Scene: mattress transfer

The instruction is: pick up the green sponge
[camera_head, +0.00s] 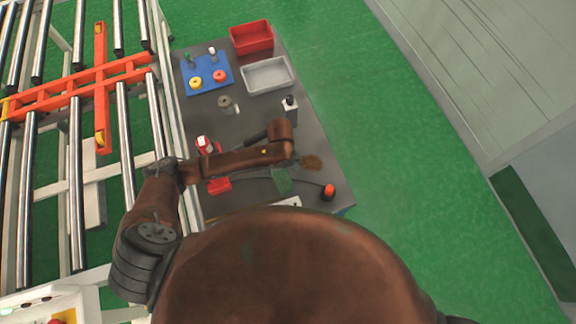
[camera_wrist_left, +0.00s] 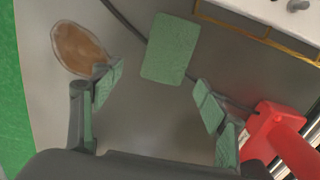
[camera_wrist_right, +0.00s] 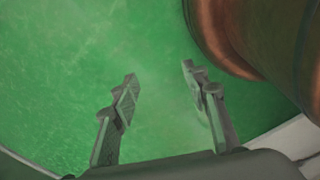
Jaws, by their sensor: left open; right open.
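The green sponge (camera_head: 282,180) lies flat on the dark grey table, near its front edge in the head view. In the left wrist view the sponge (camera_wrist_left: 170,48) is a rounded rectangle just beyond my left fingertips, over a thin dark cable. My left gripper (camera_wrist_left: 157,88) is open, its two fingers apart with nothing between them. In the head view my left forearm hides most of that gripper. My right gripper (camera_wrist_right: 160,85) is open and empty above the green floor, and it is hidden in the head view.
A grey tray (camera_head: 267,88), red bin (camera_head: 236,49) and blue board (camera_head: 220,84) stand farther back. A roller conveyor (camera_head: 76,185) borders the left.

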